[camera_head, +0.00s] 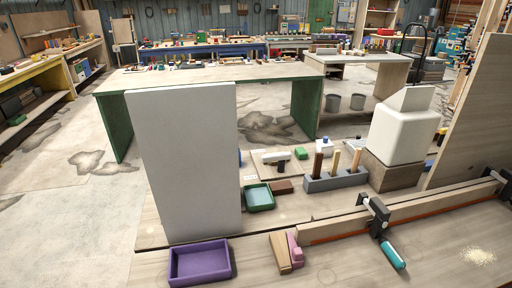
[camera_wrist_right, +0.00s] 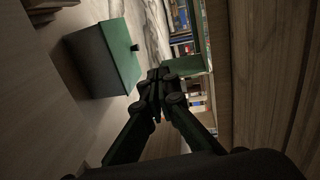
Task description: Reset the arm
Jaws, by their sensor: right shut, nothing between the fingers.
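My right gripper (camera_wrist_right: 156,90) shows in the right wrist view with its dark fingers together and nothing between them. It is near a dark green box (camera_wrist_right: 116,58) with a small dark knob, and the two appear apart. Neither of my arms shows in the head view, and my left gripper is in no view. In the head view a long wooden strip (camera_head: 405,210) with an orange-red lower edge lies across the bench at the right. A clamp with a teal handle (camera_head: 392,256) sits on it.
A tall grey panel (camera_head: 185,160) stands at the bench's left. A purple tray (camera_head: 200,262), a green tray (camera_head: 258,197), a tool block (camera_head: 336,180) and a white container (camera_head: 400,128) sit around the bench. A wooden board (camera_head: 475,115) rises at the right.

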